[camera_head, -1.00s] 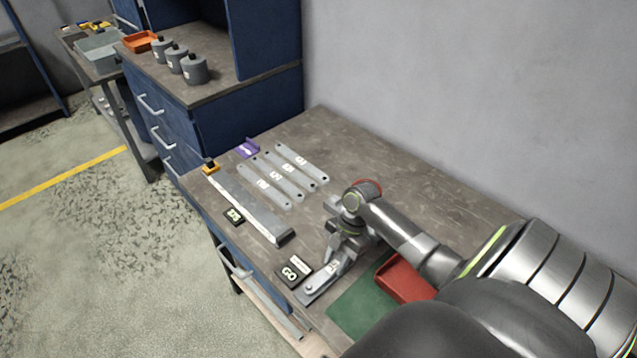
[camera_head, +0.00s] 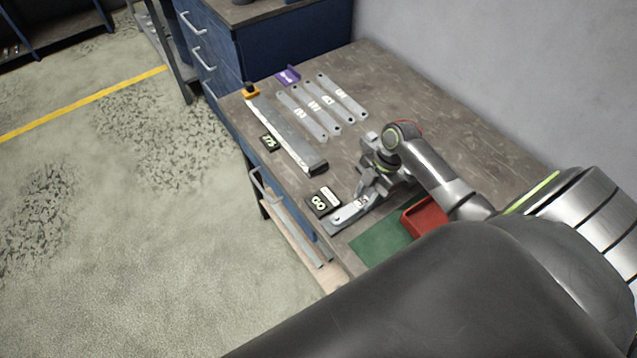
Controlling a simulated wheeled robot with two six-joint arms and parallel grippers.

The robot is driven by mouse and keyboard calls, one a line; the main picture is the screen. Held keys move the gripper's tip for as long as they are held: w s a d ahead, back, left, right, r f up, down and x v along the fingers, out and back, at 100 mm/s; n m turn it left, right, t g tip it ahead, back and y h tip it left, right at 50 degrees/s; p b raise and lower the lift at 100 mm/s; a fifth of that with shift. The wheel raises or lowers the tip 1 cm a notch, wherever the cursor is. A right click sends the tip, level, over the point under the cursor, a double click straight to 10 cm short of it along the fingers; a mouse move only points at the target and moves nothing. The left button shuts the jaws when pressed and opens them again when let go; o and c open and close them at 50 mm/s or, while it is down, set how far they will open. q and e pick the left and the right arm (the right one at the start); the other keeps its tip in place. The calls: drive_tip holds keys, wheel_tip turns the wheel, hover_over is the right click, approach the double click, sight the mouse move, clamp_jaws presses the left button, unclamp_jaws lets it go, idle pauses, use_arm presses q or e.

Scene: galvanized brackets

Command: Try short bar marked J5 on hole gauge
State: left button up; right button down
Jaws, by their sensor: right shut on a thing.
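My right gripper (camera_head: 370,192) is shut on a short grey bar (camera_head: 352,212) with a small white label, low over the front part of the bench. The label is too small to read. The bar's free end points to the lower left, beside a black block marked GO (camera_head: 322,202). A hole gauge under or around this bar cannot be made out clearly, and I cannot tell whether the bar touches one. Several more labelled short bars, one of them here (camera_head: 302,115), lie in a row farther back. My left gripper is not in view.
A purple piece (camera_head: 288,76) is behind. A green mat (camera_head: 375,243) and red tray (camera_head: 424,218) are at the right front. The bench's back right is clear.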

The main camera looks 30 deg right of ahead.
drive_tip(key=c, duration=1)
unclamp_jaws()
drive_tip(key=b+v, duration=0.3)
drive_tip(key=v, duration=1.4)
drive_tip(key=shift+d+r, duration=0.1)
drive_tip(key=shift+r, duration=0.1)
drive_tip(key=shift+f, duration=0.1)
